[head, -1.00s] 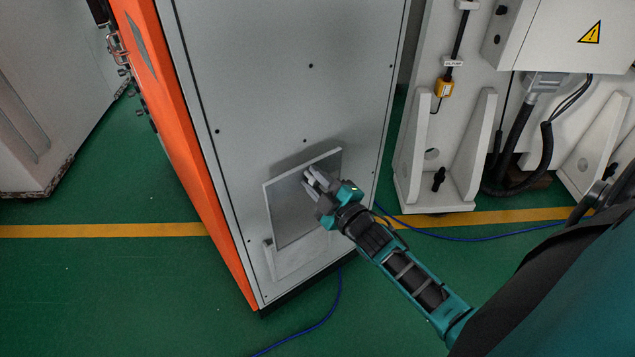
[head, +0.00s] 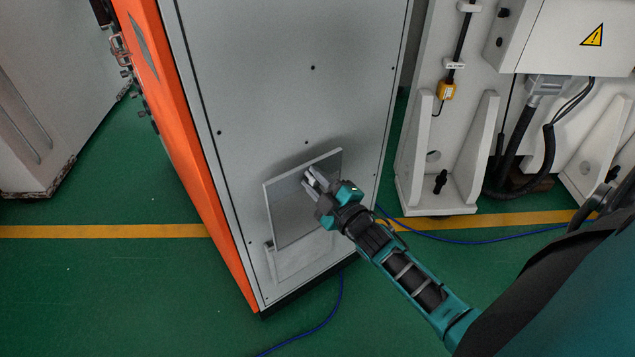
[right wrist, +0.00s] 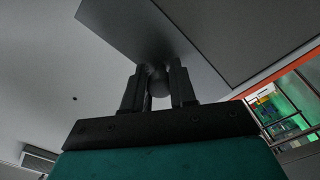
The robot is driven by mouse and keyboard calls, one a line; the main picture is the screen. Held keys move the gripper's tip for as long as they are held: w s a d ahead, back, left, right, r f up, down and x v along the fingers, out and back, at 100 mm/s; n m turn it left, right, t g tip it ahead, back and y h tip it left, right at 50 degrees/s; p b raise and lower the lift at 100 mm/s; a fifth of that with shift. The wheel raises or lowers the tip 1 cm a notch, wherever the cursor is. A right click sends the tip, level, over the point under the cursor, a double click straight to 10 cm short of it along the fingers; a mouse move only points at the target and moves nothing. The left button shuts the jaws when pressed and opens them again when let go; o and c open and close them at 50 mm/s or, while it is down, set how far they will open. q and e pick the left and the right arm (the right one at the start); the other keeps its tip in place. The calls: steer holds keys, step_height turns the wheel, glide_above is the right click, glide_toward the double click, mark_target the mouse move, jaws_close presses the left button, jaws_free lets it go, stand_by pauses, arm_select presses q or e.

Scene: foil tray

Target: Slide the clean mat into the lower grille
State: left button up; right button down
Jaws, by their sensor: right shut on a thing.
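The clean mat (head: 287,212) is a thin, flat grey square panel. It stands steeply upright in front of the lower part of a grey cabinet face. My right gripper (head: 312,180) is shut on a small dark round knob or grip at the mat's face, seen between the fingers in the right wrist view (right wrist: 158,85). The mat also fills the upper part of that view (right wrist: 235,35). The lower grille (head: 300,262) shows as a pale frame on the cabinet, partly hidden behind the mat. Whether the mat's lower edge is inside it or in front, I cannot tell. My left gripper is out of view.
The grey cabinet (head: 285,100) has an orange side (head: 185,150). A blue cable (head: 335,305) lies on the green floor by its base. White machine brackets (head: 415,175) and black hoses stand at the right. The floor at the lower left is clear.

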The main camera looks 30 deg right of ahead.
mark_target(307, 173)
steer(key=shift+w+b, duration=0.75)
steer(key=shift+w, duration=1.5)
steer(key=shift+f, duration=0.1)
stand_by(0.3)
steer(key=shift+f+b, duration=1.5)
steer(key=shift+f, duration=0.35)
